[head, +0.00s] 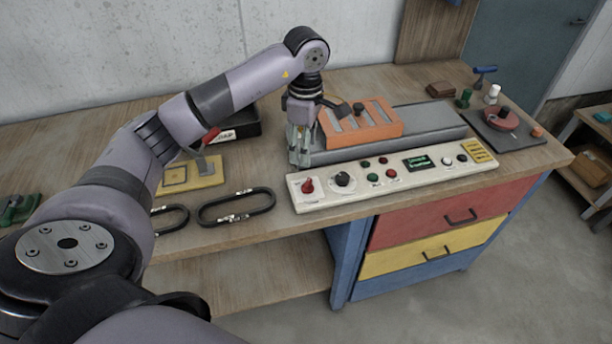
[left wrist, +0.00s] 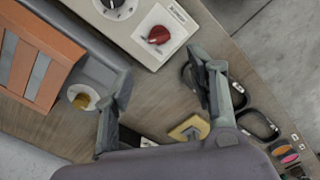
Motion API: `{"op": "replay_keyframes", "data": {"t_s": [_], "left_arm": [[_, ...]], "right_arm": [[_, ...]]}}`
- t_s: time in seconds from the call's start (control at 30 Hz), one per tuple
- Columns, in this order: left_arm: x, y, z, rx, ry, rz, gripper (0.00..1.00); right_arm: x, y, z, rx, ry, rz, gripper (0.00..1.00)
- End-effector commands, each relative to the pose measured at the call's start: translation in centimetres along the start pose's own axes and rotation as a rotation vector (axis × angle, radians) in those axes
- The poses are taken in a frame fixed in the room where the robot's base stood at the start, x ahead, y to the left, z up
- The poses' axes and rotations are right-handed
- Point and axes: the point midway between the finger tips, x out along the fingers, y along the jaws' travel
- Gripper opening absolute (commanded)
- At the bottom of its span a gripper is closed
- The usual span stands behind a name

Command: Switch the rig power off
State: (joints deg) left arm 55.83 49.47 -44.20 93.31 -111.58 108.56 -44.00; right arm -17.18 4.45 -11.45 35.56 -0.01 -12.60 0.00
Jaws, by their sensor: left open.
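The cream control panel (head: 325,195) lies along the bench's front edge. Its red rotary knob (head: 307,186) is at the panel's left end; in the left wrist view the red knob (left wrist: 158,35) shows at top centre with a small label beside it. A black dial (head: 343,179) is just right of it, then small coloured buttons and a green-lit display (head: 417,163). My left gripper (head: 299,158) points down behind the panel's left end, apart from the knob. In the left wrist view its fingers (left wrist: 160,88) are spread with nothing held. My right gripper is not in view.
An orange slotted block (head: 362,130) on a grey rail bed (head: 425,120) stands close right of the gripper. Black oval loops (head: 236,207) and a yellow plate (head: 205,178) with a clamp lie left. A black tray (head: 238,129) is behind. Drawers (head: 450,215) are below the panel.

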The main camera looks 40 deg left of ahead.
Motion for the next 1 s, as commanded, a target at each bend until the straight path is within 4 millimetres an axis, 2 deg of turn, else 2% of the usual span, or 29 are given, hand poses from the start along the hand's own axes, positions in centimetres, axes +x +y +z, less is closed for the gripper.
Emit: {"op": "replay_keyframes", "data": {"t_s": [0.3, 0.5, 0.7, 1.0], "left_arm": [[6.8, -0.1, 0.1, -0.001, -0.002, -0.006, 0.52], [10.0, 0.0, 0.1, -0.001, -0.003, -0.002, 0.52], [11.4, 0.0, 0.1, 0.000, -0.002, 0.001, 0.52], [11.5, 0.0, 0.1, 0.000, -0.002, 0.000, 0.50]], "right_arm": [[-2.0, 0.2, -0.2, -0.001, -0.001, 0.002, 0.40], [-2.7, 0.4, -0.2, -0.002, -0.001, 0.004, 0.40], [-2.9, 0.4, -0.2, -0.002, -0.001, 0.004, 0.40], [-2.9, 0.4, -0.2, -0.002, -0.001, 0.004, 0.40]]}}
